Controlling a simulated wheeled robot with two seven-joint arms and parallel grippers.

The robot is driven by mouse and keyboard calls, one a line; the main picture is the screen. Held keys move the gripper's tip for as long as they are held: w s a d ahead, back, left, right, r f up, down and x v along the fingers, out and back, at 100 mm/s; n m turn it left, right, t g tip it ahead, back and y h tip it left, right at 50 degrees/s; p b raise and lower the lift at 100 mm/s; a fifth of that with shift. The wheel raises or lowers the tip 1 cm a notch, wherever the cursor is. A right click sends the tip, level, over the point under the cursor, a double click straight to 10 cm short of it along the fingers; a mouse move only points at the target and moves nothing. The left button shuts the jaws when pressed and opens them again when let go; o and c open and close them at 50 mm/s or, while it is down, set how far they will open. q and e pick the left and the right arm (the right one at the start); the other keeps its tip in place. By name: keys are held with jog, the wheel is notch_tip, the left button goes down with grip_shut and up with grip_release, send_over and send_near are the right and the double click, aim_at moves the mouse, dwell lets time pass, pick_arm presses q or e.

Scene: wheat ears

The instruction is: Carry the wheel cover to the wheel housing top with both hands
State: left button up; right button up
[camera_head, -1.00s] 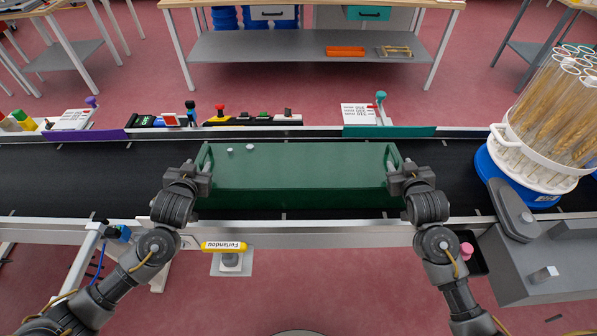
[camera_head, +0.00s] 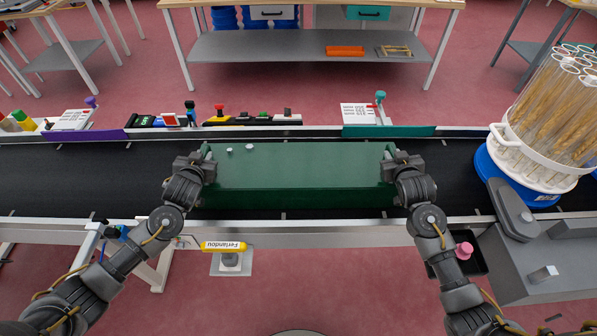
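The wheel cover, which I take to be the long green box-like piece (camera_head: 298,165), lies lengthwise on the black conveyor belt. Two small pale round pieces show near its far left corner. My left gripper (camera_head: 207,163) is at the cover's left end, over the handle there. My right gripper (camera_head: 393,161) is at its right end, over the other handle. The gripper bodies hide most of both handles, and I cannot tell whether the fingers are closed on them. I cannot clearly pick out the wheel housing.
A white rack of wheat tubes (camera_head: 540,140) on a blue base stands right on the belt. A grey machine (camera_head: 540,260) is at the front right. Coloured switches (camera_head: 255,118) line the far rail. The belt left of the cover (camera_head: 80,180) is clear.

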pick_arm(q)
grip_shut()
pick_arm(e)
grip_shut()
dwell(0.8)
pick_arm(q)
jog(key=shift+w+r, duration=0.1)
jog(key=shift+r, duration=0.2)
pick_arm(e)
jog(key=shift+w+r, duration=0.1)
jog(key=shift+r, duration=0.2)
